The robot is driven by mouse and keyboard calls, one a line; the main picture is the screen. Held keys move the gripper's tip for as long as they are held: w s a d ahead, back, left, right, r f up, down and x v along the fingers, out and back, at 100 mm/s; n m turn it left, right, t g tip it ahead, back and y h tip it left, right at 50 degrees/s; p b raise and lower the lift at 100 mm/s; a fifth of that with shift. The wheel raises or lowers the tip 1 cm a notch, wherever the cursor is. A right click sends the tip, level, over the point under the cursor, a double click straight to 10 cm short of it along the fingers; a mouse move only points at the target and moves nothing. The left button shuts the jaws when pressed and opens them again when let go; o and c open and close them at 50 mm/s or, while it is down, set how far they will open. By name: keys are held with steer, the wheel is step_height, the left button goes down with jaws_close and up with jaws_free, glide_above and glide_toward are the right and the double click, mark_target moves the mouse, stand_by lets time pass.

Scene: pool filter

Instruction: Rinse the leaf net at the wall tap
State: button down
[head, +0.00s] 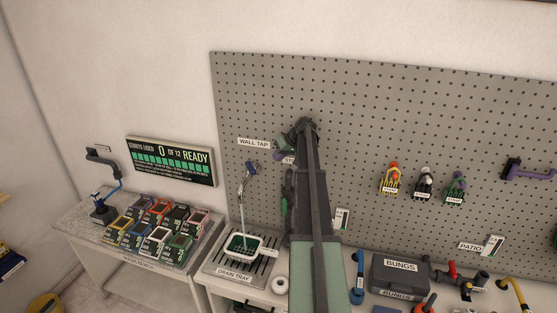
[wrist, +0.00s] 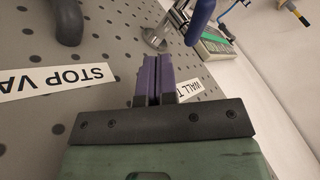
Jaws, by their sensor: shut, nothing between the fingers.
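The leaf net (head: 243,245), a pale-rimmed frame with dark green mesh, sits on the drain tray (head: 217,265) in the head view. The wall tap (head: 249,171), metal with a blue handle, is on the pegboard above it. A pale streak, which looks like running water, runs from the tap down to the net. My gripper (head: 279,148), with purple fingers, is just right of the tap, partly hidden by my arm. In the wrist view my gripper (wrist: 155,80) is shut and empty. The tap's blue handle (wrist: 200,22) is beyond the fingertips, apart from them.
A stop valve label (wrist: 50,82) and a dark hook (wrist: 66,20) are on the pegboard beside my gripper. A bench (head: 85,225) with several coloured boxes is at left. A dark bungs case (head: 400,274) and pipe fittings are at right.

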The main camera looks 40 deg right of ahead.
mark_target(251, 168)
steer(key=w+a+f+b, duration=0.3)
steer(key=w+a+f, duration=0.1)
steer(key=a, duration=0.1)
steer(key=shift+w+a+f, duration=0.3)
steer(key=shift+f, duration=0.05)
steer(key=shift+s, duration=0.15)
